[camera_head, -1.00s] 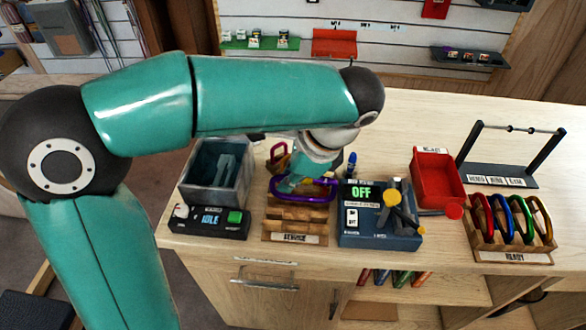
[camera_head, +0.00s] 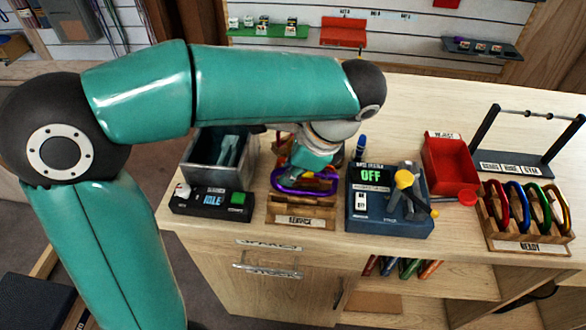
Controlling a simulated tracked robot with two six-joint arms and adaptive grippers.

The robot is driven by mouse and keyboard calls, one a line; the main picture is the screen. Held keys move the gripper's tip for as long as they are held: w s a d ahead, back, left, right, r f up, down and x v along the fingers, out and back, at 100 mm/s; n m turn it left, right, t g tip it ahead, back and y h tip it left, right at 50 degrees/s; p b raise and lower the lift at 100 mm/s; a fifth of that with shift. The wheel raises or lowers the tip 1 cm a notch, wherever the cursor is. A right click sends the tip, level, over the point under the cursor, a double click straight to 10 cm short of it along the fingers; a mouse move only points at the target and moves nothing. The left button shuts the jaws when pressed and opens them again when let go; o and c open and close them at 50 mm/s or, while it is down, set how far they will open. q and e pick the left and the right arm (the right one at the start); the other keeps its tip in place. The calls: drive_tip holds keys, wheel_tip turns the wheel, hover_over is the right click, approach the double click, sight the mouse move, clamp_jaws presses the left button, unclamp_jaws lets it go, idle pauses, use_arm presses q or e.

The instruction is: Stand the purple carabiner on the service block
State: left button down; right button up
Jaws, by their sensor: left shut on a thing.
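The purple carabiner (camera_head: 303,191) is at my left gripper (camera_head: 304,176), which is shut on it. It is tilted and shows as a wide loop just over the wooden service block (camera_head: 300,212). The picture does not settle whether it touches the block. The block's slotted top is partly covered by the carabiner and the gripper. My fingertips are largely hidden by the gripper's body and the arm above. My right gripper is not in view.
Left of the block stand a grey bin (camera_head: 216,160) and a black box with a green button (camera_head: 210,202). A blue tester reading OFF (camera_head: 388,205) is close on the right. Further right are a red tray (camera_head: 450,165) and a ready rack (camera_head: 527,236) holding several carabiners.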

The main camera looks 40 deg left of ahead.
sight(289, 189)
use_arm(q)
drive_tip(key=shift+f, duration=0.1)
idle(0.3)
drive_tip(key=shift+f+b, duration=0.4)
drive_tip(key=shift+f, duration=0.2)
drive_tip(key=shift+f, duration=0.1)
drive_tip(key=shift+f+b, duration=0.85)
drive_tip(key=shift+f, duration=0.25)
drive_tip(key=shift+f+b, duration=0.35)
drive_tip(key=shift+f, duration=0.2)
drive_tip(key=c, duration=1.2)
unclamp_jaws()
